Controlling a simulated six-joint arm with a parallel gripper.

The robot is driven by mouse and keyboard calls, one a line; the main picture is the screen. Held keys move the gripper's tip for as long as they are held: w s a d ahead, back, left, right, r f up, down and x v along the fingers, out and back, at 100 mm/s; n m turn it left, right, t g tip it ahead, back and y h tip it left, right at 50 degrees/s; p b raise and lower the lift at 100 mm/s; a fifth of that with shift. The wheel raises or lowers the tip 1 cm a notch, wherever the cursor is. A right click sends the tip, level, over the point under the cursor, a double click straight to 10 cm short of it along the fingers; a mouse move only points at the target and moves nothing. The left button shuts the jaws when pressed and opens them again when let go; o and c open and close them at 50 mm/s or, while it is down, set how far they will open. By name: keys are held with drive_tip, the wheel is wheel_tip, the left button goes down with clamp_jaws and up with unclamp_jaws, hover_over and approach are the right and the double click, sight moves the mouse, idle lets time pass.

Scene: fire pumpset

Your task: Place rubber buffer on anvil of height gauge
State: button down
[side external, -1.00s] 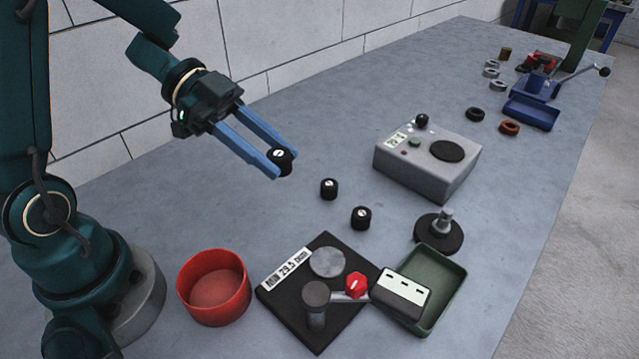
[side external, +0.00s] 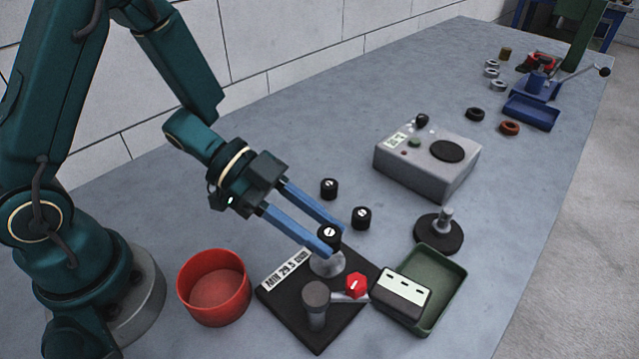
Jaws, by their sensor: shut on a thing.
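My gripper (side external: 328,237) has long blue fingers shut on a black rubber buffer (side external: 329,235) with a pale mark on top. The held buffer is over the round grey anvil (side external: 325,266) of the height gauge and hides part of it. I cannot tell whether the buffer touches the anvil. The height gauge has a black base plate (side external: 285,305) with a white label reading about "MIN 29.5", a grey post (side external: 316,300) and a red knob (side external: 355,285). Two more black buffers stand upright on the table, one (side external: 329,188) behind and one (side external: 361,217) to the right.
A red bowl (side external: 213,290) stands left of the gauge. A green tray (side external: 445,275) with a black and white block (side external: 401,292) at its edge lies to the right. A grey device (side external: 425,160) and a black round stand (side external: 439,235) are behind. The table's middle is clear.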

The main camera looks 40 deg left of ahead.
sight(318, 258)
drive_tip(key=shift+f, duration=1.75)
drive_tip(key=shift+f, duration=0.15)
drive_tip(key=c, duration=0.5)
unclamp_jaws()
drive_tip(key=shift+r, duration=0.2)
